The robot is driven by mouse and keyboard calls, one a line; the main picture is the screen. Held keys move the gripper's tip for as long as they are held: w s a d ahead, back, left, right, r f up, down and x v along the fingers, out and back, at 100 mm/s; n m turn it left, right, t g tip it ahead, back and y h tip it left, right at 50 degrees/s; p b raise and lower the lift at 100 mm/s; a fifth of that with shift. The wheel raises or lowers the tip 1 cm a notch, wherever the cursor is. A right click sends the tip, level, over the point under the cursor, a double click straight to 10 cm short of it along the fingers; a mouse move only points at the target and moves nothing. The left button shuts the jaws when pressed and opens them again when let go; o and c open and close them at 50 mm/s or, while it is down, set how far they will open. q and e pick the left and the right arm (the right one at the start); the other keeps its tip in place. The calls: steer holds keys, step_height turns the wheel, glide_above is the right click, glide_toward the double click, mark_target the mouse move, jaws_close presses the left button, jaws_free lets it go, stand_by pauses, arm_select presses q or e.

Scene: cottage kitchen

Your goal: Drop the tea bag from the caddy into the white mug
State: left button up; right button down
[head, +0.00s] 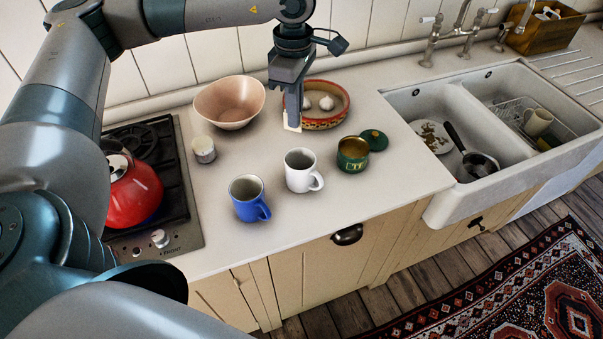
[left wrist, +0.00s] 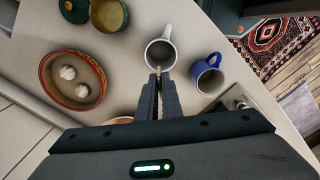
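The white mug (head: 302,172) stands upright on the counter, between the blue mug and the green tea caddy (head: 352,155). The caddy is open, with its green lid (head: 374,140) lying beside it. My left gripper (head: 293,112) points down and is shut on a small pale tea bag (head: 291,124), held in the air. In the head view the bag shows above the white mug's picture position. In the left wrist view the shut fingertips (left wrist: 158,76) overlap the near rim of the white mug (left wrist: 163,42). The mug's inside looks empty. My right gripper is not in view.
The blue mug (head: 248,198) stands left of the white one. A small jar (head: 204,150), a pinkish bowl (head: 230,101) and a painted dish (head: 332,119) with garlic stand behind. A red kettle (head: 133,193) is on the hob at left; the sink (head: 430,102) is at right.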

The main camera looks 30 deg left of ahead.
mark_target(295, 131)
arm_select(q)
steer(key=shift+f+b, duration=0.55)
steer(key=shift+f, duration=2.05)
steer(key=o, duration=0.7)
steer(key=shift+r, duration=0.1)
steer(key=shift+r+b, duration=0.3)
steer(key=shift+r, duration=0.15)
steer(key=shift+r+b, duration=2.4)
steer(key=shift+r, duration=5.8)
steer(key=shift+f, duration=0.1)
